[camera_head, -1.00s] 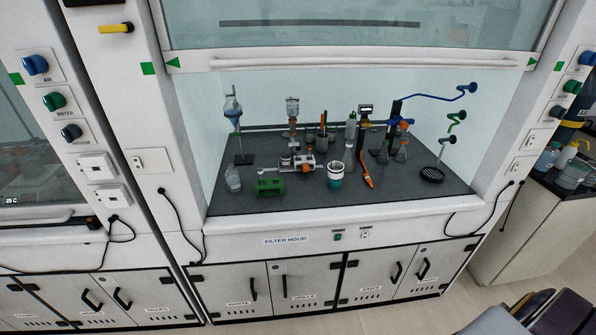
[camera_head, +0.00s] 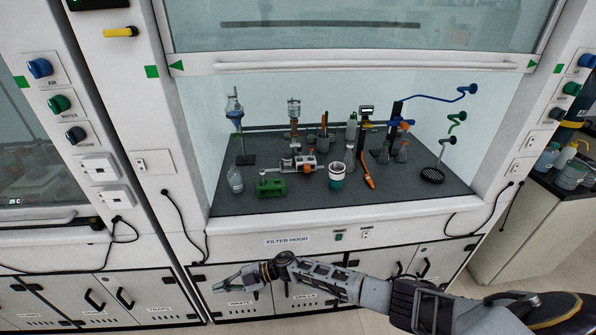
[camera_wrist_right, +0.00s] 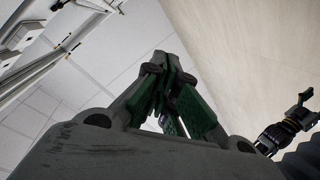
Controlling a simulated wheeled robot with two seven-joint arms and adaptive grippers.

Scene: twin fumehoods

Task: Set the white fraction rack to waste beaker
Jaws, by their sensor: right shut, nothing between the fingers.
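My right gripper (camera_head: 226,284) is in front of the lower cabinet of the filter hood, below the worktop edge and pointing left. It is shut and empty; its green-padded fingers meet in the right wrist view (camera_wrist_right: 170,70). It is well apart from everything on the worktop. A white cup with a green band (camera_head: 337,172), perhaps the waste beaker, stands upright near the front middle. A small pale assembly with orange parts (camera_head: 300,162) stands left of it; I cannot tell whether it is the white fraction rack.
The dark worktop (camera_head: 300,203) also holds a green block (camera_head: 270,187), a clear bottle (camera_head: 235,180), a stand with a funnel (camera_head: 240,150) and an orange-handled tool (camera_head: 369,175). The raised sash (camera_head: 350,66) leaves the front open. The worktop's front strip is mostly bare.

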